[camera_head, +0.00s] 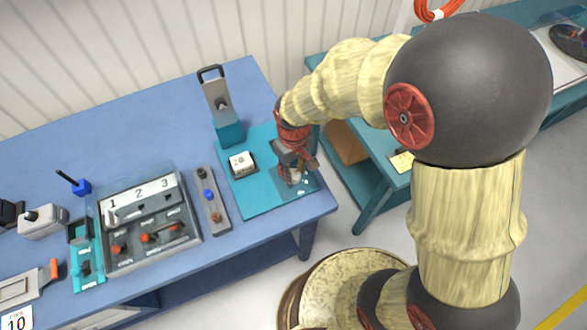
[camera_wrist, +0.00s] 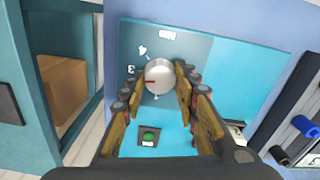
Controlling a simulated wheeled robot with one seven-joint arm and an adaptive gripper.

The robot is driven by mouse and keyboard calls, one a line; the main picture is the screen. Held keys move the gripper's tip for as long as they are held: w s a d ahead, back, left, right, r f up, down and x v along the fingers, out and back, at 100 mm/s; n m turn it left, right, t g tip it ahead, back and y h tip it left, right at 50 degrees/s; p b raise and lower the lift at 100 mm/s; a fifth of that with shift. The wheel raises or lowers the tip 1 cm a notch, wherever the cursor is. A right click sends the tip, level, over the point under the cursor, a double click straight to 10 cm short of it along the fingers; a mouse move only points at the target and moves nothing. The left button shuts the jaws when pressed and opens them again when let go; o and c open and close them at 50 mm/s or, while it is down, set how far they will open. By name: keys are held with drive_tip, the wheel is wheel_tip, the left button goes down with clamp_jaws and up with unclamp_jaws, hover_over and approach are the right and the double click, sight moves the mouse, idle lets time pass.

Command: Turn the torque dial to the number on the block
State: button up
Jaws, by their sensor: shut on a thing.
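The torque dial (camera_wrist: 158,77) is a round silver knob with a red pointer mark on a dark teal panel (camera_wrist: 195,52). In the wrist view its red mark points left, near printed figures that are partly legible. My gripper (camera_wrist: 158,86) has its two fingers on either side of the dial and is shut on it. In the head view my gripper (camera_head: 294,174) is over the panel and hides most of the dial. The white number block (camera_head: 242,161) sits on the teal board, left of my gripper; its digit is too small to read surely.
A green button (camera_wrist: 148,137) lies near the dial. A tall grey stand with a handle (camera_head: 217,97) rises behind the block. A strip with knobs (camera_head: 211,199) and a numbered switch box (camera_head: 146,222) are to the left. A teal bench (camera_head: 376,190) stands right.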

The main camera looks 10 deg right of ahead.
sight(293, 173)
drive_tip(key=n+p, duration=0.2)
drive_tip(key=n, duration=0.4)
drive_tip(key=shift+n, duration=0.3)
idle(0.4)
drive_tip(key=o, duration=1.1)
drive_tip(key=shift+o, duration=0.3)
wheel_tip(293, 173, up, 12)
